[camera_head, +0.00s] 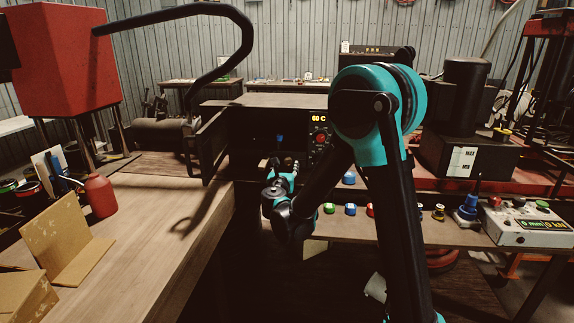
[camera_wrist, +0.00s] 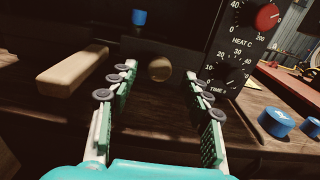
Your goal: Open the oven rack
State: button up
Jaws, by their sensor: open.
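The oven (camera_head: 255,125) is a dark box on the bench, with its door (camera_head: 205,148) swung open to the left. In the wrist view, a round tan knob (camera_wrist: 160,68) shows low in the dark opening, probably on the rack; the rack itself is too dark to make out. A small blue piece (camera_wrist: 139,17) stands above and behind the knob; it also shows in the head view (camera_head: 280,138). My gripper (camera_head: 282,168) is in front of the oven, open and empty. In the wrist view its fingertips (camera_wrist: 158,80) are on either side of the knob, which appears between them.
The control panel (camera_wrist: 242,45) with a red heat knob is right of the opening. A pale wooden bar (camera_wrist: 72,72) lies left of my fingers. Blue caps (camera_wrist: 276,122) sit on the bench to the right. A red bottle (camera_head: 100,195) stands on the left table.

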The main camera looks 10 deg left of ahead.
jog(key=shift+w, duration=1.15)
jog(key=shift+c, duration=0.6)
grip_shut()
